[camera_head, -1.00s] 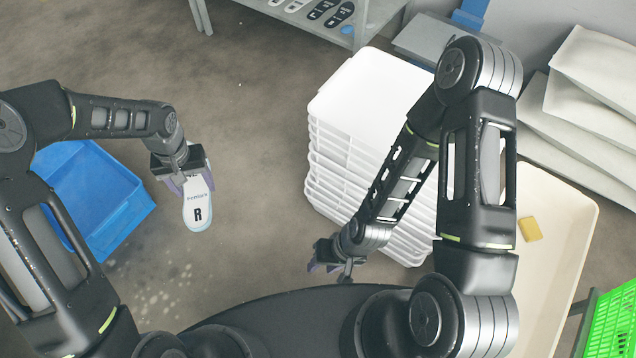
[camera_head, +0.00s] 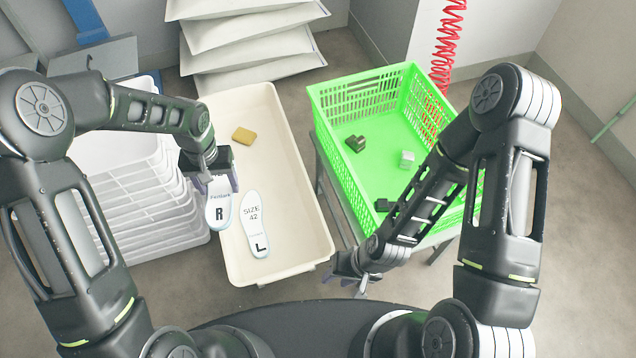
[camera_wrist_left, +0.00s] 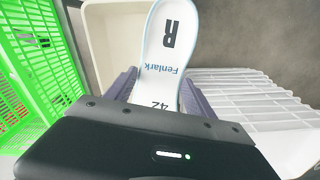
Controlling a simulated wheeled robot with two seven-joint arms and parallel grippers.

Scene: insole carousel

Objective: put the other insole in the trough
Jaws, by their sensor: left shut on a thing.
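My left gripper (camera_head: 212,180) is shut on a white insole (camera_head: 218,212) marked R, held hanging over the left edge of the trough. The same insole (camera_wrist_left: 167,60) shows between the fingers in the left wrist view, with its R end away from the gripper. A second white insole (camera_head: 255,226), marked L and size 42, lies in the cream trough (camera_head: 292,172), right of the held one. My right gripper (camera_head: 350,277) is low, right of the trough's near end; its fingers are too small and dark to read.
A yellow block (camera_head: 243,135) lies at the trough's far end. A bright green crate (camera_head: 335,148) with several small dark and grey pieces stands to the right. Stacked white trays (camera_head: 150,200) stand close on the left. Pale sacks (camera_head: 250,40) lie behind.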

